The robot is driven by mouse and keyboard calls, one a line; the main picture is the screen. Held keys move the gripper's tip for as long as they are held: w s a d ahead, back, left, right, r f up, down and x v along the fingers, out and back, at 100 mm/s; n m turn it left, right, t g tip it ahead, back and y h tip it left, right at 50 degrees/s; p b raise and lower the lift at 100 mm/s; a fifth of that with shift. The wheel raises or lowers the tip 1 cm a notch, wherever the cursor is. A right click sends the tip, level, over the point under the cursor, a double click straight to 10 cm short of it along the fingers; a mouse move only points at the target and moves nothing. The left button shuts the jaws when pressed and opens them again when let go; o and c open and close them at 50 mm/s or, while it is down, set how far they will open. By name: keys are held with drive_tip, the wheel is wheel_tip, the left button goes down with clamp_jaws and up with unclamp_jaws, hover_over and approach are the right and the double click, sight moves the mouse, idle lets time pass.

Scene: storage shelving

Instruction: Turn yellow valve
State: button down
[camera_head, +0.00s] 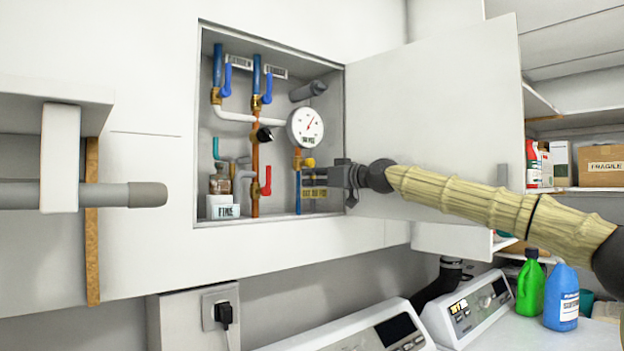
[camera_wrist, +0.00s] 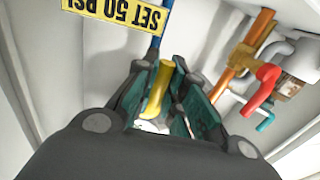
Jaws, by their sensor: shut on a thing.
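The yellow valve (camera_head: 309,162) is inside the open wall cabinet, low on the right, beside a blue and copper pipe. In the wrist view its yellow handle (camera_wrist: 157,92) lies between the two dark green finger pads. My gripper (camera_head: 314,174) reaches in from the right past the cabinet's edge and is shut on the handle; it also shows in the wrist view (camera_wrist: 163,85). My fingers partly hide the valve in the head view.
A pressure gauge (camera_head: 306,127) sits just above the valve. A red lever (camera_head: 266,181) and blue levers (camera_head: 227,80) are to its left. The open cabinet door (camera_head: 450,110) stands behind my arm. The cabinet's right wall is close to my gripper.

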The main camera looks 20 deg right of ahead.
drive_tip(key=shift+f, duration=0.4)
drive_tip(key=c, duration=1.5)
unclamp_jaws()
drive_tip(key=shift+d, duration=0.1)
drive_tip(key=shift+r, duration=0.2)
drive_tip(key=shift+s+r, duration=0.1)
drive_tip(key=shift+v, duration=3.6)
